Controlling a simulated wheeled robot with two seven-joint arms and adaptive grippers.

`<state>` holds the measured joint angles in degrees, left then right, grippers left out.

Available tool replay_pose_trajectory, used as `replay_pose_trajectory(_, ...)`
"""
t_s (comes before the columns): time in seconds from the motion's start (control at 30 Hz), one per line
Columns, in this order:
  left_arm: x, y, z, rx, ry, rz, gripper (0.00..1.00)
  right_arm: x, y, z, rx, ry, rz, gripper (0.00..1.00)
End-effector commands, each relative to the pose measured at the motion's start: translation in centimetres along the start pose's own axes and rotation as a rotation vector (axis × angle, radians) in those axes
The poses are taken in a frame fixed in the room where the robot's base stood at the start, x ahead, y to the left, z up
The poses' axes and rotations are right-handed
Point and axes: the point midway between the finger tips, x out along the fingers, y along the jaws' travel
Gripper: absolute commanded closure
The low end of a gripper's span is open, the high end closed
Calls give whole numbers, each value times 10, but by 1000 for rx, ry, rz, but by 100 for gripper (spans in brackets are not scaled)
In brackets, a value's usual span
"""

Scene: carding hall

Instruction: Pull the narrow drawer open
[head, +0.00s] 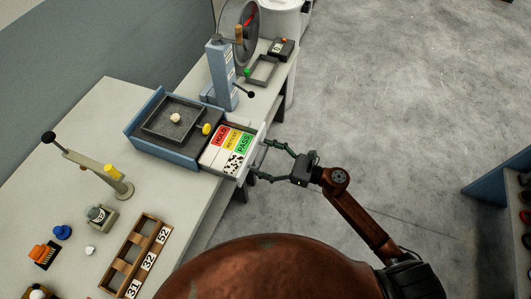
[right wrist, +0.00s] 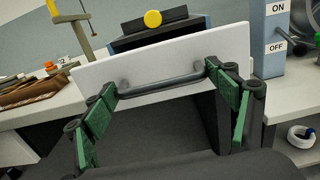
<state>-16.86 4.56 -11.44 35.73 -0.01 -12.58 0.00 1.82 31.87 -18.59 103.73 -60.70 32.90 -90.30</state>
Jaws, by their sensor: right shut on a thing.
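The narrow drawer (head: 246,157) stands out from the blue-sided case (head: 170,151) on the bench. Its inside shows red HOLD, yellow RETEST and green PASS labels and a black-and-white speckled patch. In the right wrist view, the drawer's pale front (right wrist: 180,60) fills the middle, with a dark bar handle (right wrist: 163,87) across it. My right gripper (head: 264,160) is at the drawer front, its green fingers at the two ends of the handle, shut on it. It also shows in the right wrist view (right wrist: 164,90). My left gripper is not in view.
A dark tray (head: 149,122) with a small pale lump sits on the case. A blue-grey post (head: 222,75) stands close behind it, marked ON and OFF in the wrist view. A lever stand (head: 100,171) and numbered wooden rack (head: 135,255) are nearer. Open floor lies right.

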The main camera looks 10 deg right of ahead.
Motion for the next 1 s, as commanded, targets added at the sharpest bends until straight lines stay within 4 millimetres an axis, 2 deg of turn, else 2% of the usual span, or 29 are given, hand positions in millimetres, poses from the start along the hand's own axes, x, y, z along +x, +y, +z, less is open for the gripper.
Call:
replay_pose_trajectory(0.33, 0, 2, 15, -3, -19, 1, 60, -2, -1, 2, -2, -1, 1, 64)
replay_pose_trajectory(0.37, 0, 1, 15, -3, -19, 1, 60, -2, -1, 2, -2, -1, 0, 19)
replay_pose_trajectory(0.6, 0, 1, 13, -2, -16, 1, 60, -2, -1, 1, -1, -1, -1, 3)
replay_pose_trajectory(0.87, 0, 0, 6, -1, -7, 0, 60, -2, 0, 1, -1, 0, 0, 3)
replay_pose_trajectory(1.0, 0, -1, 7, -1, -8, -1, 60, -8, -1, 0, 1, 1, -2, 3)
